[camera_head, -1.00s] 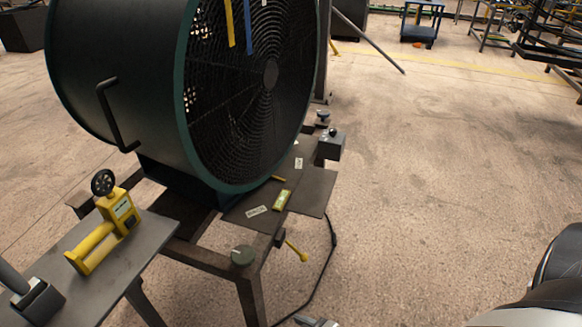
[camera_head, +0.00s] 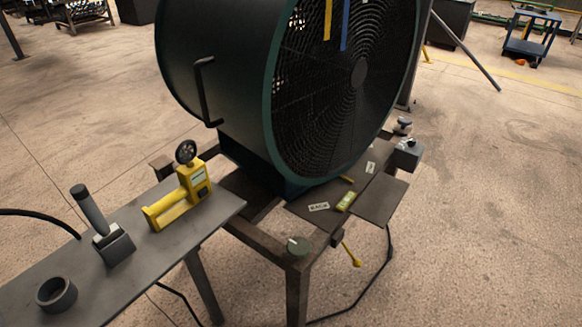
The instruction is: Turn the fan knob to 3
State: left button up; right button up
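A large dark green drum fan (camera_head: 240,85) with a black grille stands on a brown metal frame. A round green knob-like disc (camera_head: 298,245) with a light mark sits on the frame's near corner. I cannot tell which of these is the fan knob, nor read any numbers or setting. Neither of my grippers is in view.
A grey table (camera_head: 185,228) at left holds a yellow tool (camera_head: 178,203), a dark handled tool (camera_head: 107,235) and a grey ring (camera_head: 57,293). A yellow-ended lever (camera_head: 352,255) and black cable hang by the frame.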

aim_at(412, 141)
jog(key=z, duration=0.2)
jog(key=k, duration=0.3)
jog(key=z, duration=1.45)
jog(key=i, duration=2.25)
jog(key=u, duration=1.55)
jog(key=i, duration=0.7)
jog(key=u, duration=0.6)
